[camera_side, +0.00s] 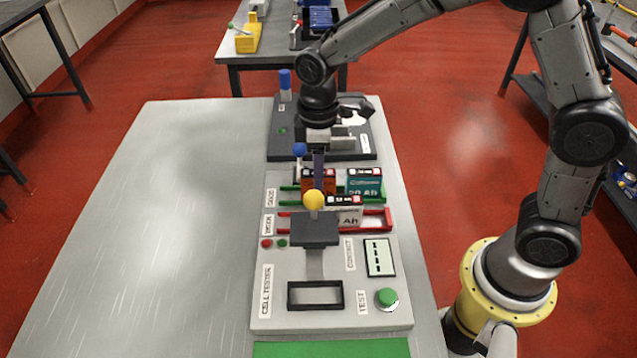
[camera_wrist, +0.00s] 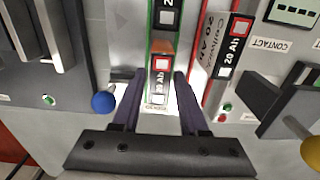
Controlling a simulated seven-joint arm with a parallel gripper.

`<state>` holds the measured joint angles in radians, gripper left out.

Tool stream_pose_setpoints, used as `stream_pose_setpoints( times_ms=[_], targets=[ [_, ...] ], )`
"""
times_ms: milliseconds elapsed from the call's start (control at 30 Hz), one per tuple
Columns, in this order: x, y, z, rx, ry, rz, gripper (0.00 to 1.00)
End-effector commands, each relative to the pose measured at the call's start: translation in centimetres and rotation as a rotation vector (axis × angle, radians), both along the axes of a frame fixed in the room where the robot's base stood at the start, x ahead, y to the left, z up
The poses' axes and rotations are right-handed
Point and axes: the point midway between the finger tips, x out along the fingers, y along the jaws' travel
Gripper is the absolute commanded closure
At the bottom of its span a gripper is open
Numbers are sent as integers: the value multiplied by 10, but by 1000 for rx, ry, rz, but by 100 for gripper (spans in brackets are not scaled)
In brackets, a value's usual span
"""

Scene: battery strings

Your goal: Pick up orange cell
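The orange cell (camera_side: 329,181) stands upright in the green-edged row of the panel, left of the teal cell (camera_side: 364,182) in the side view. In the wrist view the orange cell (camera_wrist: 161,64) shows its dark and white top label. My gripper (camera_wrist: 160,76) is open, its two dark fingers on either side of the orange cell's top, with gaps visible. In the side view my gripper (camera_side: 318,178) points down over that cell, and one finger hides part of its face. I cannot tell whether either finger touches it.
A blue-knobbed lever (camera_side: 299,150) is close to the left, and a yellow-knobbed lever (camera_side: 313,199) stands in front. The tabletop (camera_side: 180,220) at left is clear.

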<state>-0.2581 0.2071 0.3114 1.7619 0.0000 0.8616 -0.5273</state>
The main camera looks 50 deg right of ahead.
Motion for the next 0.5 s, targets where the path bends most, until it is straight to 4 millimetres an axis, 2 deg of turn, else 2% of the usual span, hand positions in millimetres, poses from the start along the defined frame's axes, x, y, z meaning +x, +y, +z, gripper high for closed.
stream_pose_setpoints(
  times_ms=[33, 200, 500],
  targets=[
    [0, 0, 0, 0, 0, 0, 68],
    [0, 0, 0, 0, 0, 0, 98],
    [1, 0, 4, 1, -4, 0, 100]
  ],
)
